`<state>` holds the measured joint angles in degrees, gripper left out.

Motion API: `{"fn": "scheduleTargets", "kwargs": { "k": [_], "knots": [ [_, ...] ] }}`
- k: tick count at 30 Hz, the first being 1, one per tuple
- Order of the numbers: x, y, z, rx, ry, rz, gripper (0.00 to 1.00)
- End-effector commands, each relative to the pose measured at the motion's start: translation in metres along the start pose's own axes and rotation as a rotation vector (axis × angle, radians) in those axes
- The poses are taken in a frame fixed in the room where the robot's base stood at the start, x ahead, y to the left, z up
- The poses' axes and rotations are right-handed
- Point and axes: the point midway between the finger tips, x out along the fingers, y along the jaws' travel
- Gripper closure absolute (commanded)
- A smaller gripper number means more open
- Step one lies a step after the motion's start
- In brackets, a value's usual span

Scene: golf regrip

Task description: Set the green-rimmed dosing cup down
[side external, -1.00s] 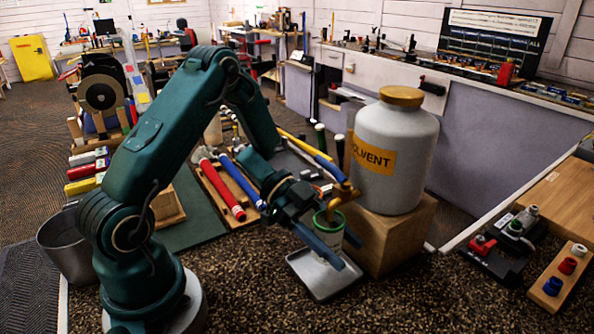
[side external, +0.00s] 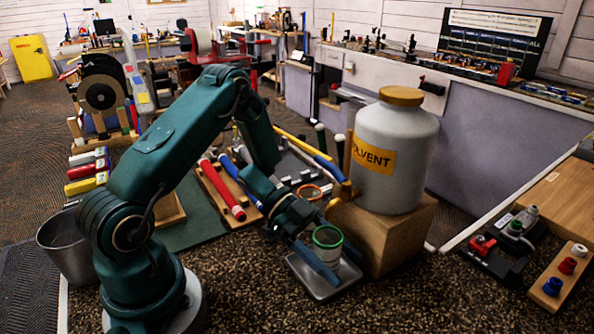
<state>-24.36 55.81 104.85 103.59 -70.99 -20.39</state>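The green-rimmed dosing cup (side external: 327,238) is a pale cup with a green band at its open top. It stands upright between the two blue fingers of my gripper (side external: 334,262), which are shut on it. The near finger hides much of its lower side. The cup is over the grey metal tray (side external: 311,290) on the speckled floor; I cannot tell whether its base touches the tray.
The white solvent jug (side external: 394,150) stands on a wooden block (side external: 397,243) just behind and right of the cup. Its brass spigot (side external: 342,192) is above and behind the cup. Several grips and tools lie behind my gripper. The speckled floor in front is clear.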

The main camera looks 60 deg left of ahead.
Motion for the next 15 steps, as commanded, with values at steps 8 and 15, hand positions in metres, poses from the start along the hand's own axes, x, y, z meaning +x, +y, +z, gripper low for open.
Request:
{"fn": "scheduleTargets", "kwargs": {
  "k": [8,15],
  "knots": [
    [-0.009,-0.001,-0.003,0.002,0.001,-0.005,0.31],
    [-0.058,-0.002,-0.003,0.003,0.0,-0.009,0.31]
  ]
}}
